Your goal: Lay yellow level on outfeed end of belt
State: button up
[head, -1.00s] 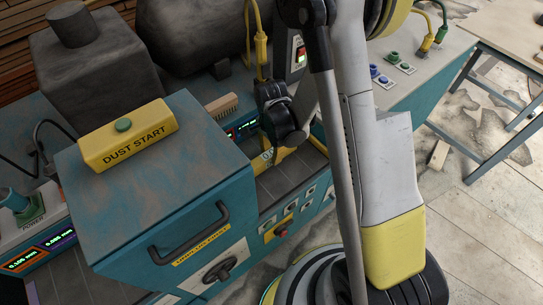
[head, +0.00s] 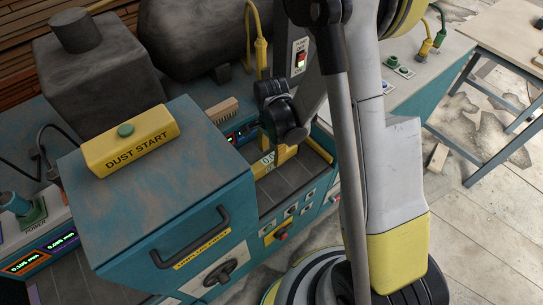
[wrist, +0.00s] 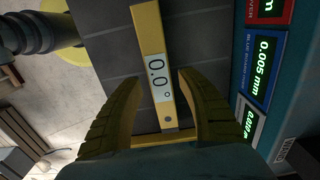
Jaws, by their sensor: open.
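The yellow level (wrist: 148,28) is a slim bar with a white display reading 0.0°. In the wrist view it lies lengthwise on the dark slatted belt (wrist: 105,50). My gripper (wrist: 158,80) is open, with one dark-yellow finger on each side of the level's near part. Gaps show between the level and both fingers, so it is not clamped. In the head view the level's white label (head: 268,160) shows on the belt (head: 276,186) just below my gripper (head: 283,150), partly hidden by it.
A teal machine housing with a yellow DUST START box (head: 130,145) stands left of the belt. A wooden-backed brush (head: 222,110) lies behind. Readouts (wrist: 262,60) line the belt's right side in the wrist view. A bench (head: 500,40) stands at the far right.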

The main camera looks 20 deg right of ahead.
notch_tip(320, 180, up, 9)
jog(key=p, duration=0.2)
notch_tip(320, 180, up, 13)
jog(key=n+t, duration=0.3)
jog(key=n, duration=0.3)
send_over(272, 158)
jog(key=s, duration=0.4)
jog(key=s+r+n+t, duration=0.4)
jog(key=s+r+n, duration=0.2)
jog(key=s+n, duration=0.2)
jog(key=shift+s+r, duration=0.25)
jog(key=shift+r, duration=0.15)
